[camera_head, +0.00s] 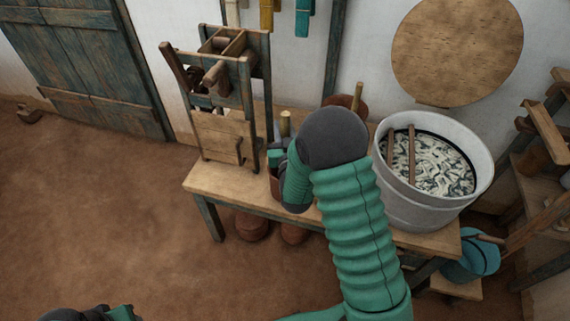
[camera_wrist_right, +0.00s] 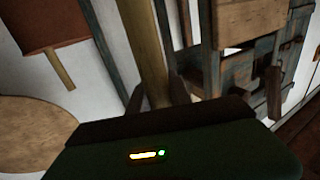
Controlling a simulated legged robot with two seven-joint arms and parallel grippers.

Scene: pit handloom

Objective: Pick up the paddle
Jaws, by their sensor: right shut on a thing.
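The paddle shows as a pale wooden shaft (camera_wrist_right: 145,45) in the right wrist view, running up between the fingers of my right gripper (camera_wrist_right: 157,95). My right gripper is shut on this shaft. In the head view a short wooden end (camera_head: 285,123) sticks up just beyond my right wrist and looks like the same shaft. My forearm and wrist hide the fingers and much of what is below. Part of my left arm (camera_head: 100,314) shows at the bottom left edge of the head view; its fingers are not clear.
A reddish pot (camera_head: 345,102) stands behind my arm. Shelves (camera_head: 540,170) line the right.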

